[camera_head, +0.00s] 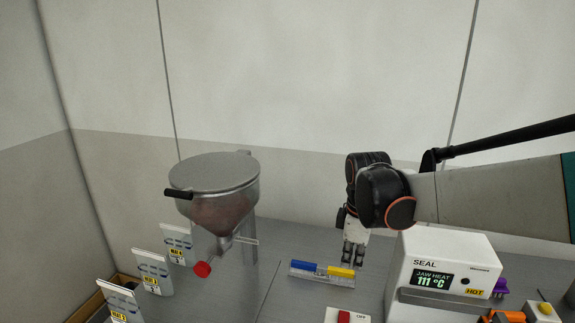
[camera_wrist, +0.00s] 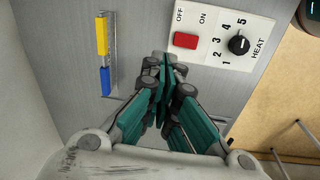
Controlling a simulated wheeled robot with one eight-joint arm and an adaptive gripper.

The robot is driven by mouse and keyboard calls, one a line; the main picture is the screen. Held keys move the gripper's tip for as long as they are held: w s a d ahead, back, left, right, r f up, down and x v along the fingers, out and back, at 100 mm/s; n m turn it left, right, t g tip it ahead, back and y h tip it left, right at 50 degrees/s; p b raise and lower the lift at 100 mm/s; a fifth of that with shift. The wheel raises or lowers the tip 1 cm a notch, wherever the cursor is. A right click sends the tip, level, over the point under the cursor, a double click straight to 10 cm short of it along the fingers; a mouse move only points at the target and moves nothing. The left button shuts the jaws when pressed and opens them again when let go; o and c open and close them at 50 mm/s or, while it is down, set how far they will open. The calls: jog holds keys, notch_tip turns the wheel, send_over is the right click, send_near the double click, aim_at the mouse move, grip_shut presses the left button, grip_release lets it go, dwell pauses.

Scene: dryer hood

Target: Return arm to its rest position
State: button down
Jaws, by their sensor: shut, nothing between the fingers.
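My arm reaches in from the right in the head view, over the white SEAL machine (camera_head: 445,262), with its end bent downward. My gripper (camera_head: 352,262) points down, just behind a strip with a blue block (camera_head: 305,266) and a yellow block (camera_head: 341,272). In the wrist view my gripper (camera_wrist: 165,65) has its fingers together and nothing between them. The strip with the yellow block (camera_wrist: 102,34) and the blue block (camera_wrist: 105,80) lies to its left there. I cannot tell the exact height of the fingertips above the surface.
A lidded metal hopper (camera_head: 215,190) with a red knob (camera_head: 202,269) stands to the left. Several labelled packets (camera_head: 152,273) stand at far left. The SEAL display reads 111 °C with a HOT label. A panel with a red switch (camera_wrist: 186,40) and heat dial (camera_wrist: 238,45) is close by.

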jog(key=s+d+m+t+b, duration=0.1)
jog(key=s+m+t+b, duration=0.3)
jog(key=s+m, duration=0.9)
jog(key=s+t, duration=0.2)
jog(key=s, duration=0.3)
jog(key=shift+s+d+f, duration=0.3)
jog(key=shift+d, duration=0.1)
